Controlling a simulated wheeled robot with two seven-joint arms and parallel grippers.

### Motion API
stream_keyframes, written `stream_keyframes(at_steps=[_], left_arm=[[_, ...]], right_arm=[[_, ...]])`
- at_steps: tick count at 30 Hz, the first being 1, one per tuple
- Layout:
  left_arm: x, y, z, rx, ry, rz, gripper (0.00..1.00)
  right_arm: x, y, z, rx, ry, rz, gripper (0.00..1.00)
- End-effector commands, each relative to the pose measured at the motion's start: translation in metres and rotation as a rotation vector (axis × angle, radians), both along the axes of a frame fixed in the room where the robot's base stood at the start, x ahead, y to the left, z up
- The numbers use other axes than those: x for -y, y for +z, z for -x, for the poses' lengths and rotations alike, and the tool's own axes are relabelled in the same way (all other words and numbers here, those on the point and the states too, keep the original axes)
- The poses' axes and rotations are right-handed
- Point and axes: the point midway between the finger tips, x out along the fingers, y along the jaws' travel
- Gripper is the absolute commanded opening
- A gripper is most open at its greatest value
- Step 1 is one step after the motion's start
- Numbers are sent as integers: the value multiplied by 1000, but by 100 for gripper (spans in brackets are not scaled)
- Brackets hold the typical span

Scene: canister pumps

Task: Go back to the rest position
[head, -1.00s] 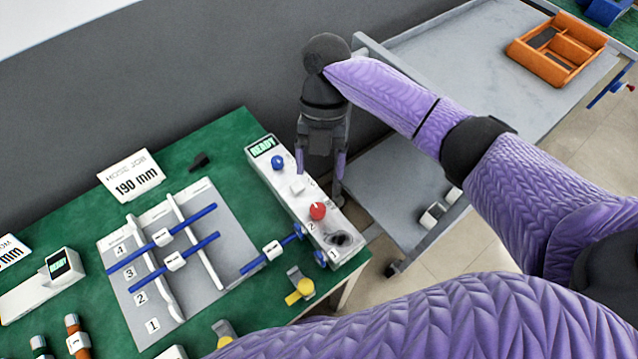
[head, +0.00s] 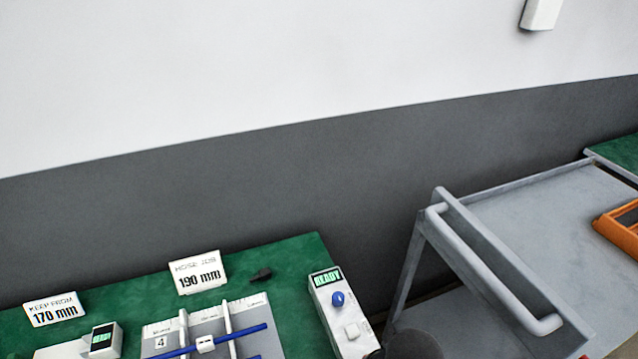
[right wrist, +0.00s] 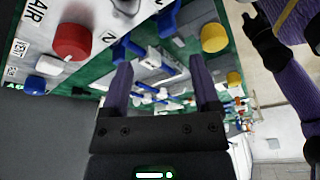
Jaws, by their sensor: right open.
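My right gripper (right wrist: 162,75) shows in the right wrist view with its two purple fingers apart and nothing between them. It hangs close to the white control box, whose red knob (right wrist: 72,40) and blue knob (right wrist: 36,84) are at the left. In the head view the right gripper is hidden below the frame; only a dark rounded part of my right arm shows at the bottom edge. My left gripper is not seen; a purple and dark arm part shows at the right of the right wrist view.
The white control box (head: 330,297) reads READY on the green bench (head: 290,257). The sign reading 190 mm (head: 198,272) and the sign reading 170 mm (head: 54,309) stand on it. A grey cart (head: 520,225) with an orange tray (head: 620,228) is at the right.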

Motion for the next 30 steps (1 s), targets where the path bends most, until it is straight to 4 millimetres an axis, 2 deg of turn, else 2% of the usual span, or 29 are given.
stream_keyframes(at_steps=[5, 15, 18, 23, 29, 30], left_arm=[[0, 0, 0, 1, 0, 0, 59], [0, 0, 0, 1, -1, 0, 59], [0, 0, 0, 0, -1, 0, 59], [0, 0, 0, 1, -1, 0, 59], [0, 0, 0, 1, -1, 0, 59], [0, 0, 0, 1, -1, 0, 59]], right_arm=[[22, 0, 26, -20, -468, 12, 79], [95, 15, 77, 11, -1270, 97, 79], [93, -17, 70, -5, -1250, 108, 79], [92, -64, 70, -27, -1239, 127, 79], [93, -130, 85, -59, -1225, 157, 79], [94, -146, 91, -66, -1222, 165, 79]])
